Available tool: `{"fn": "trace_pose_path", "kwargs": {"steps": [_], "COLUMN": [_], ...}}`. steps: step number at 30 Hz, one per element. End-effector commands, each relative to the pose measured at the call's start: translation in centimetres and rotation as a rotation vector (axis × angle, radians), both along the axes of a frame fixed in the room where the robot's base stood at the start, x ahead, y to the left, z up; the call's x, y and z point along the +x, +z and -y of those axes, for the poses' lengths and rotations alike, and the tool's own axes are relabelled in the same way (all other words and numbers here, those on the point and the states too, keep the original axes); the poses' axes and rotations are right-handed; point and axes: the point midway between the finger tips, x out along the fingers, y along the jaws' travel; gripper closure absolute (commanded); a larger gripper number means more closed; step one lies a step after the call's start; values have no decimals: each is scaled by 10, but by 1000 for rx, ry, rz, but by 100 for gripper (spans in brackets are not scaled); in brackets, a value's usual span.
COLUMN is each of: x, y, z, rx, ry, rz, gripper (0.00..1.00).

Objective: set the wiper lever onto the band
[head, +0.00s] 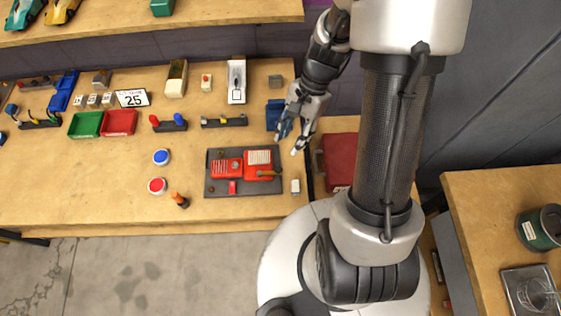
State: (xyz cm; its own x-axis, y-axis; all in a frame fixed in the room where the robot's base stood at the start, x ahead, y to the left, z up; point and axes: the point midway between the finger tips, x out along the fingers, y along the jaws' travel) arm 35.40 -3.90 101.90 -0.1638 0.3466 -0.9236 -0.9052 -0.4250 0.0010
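An opened red hand controller lies in two red halves on a dark mat (216,187) near the table's right end. The left half (227,168) has pale ribbing. The right half (250,172) carries a pale ribbed block (259,157), which looks like the band. A small brownish bar (268,173) at its lower right may be the wiper lever, but it is too small to be sure or to tell whether it touches the band. My gripper (290,140) is above and right of the mat, fingers apart, with nothing visible between them.
A small red piece (232,187) lies on the mat; a small white block (295,186) stands beside it. A blue box (274,115) is close to my gripper. Green (86,124) and red (119,123) trays sit left. The table's front left is clear.

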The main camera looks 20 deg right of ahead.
Motion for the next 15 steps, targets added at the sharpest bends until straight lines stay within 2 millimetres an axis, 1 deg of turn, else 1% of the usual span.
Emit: {"fn": "trace_pose_path", "kwargs": {"steps": [1,6,12,15], "x": [-3,-9,-15,-16], "y": [-14,-49,-82,-93], "z": [-5,-17,-30,-34], "rx": [2,1,0,0], "ry": [0,2,2,1], "rz": [-5,-3,-3,0], "gripper": [62,62,62,62]}}
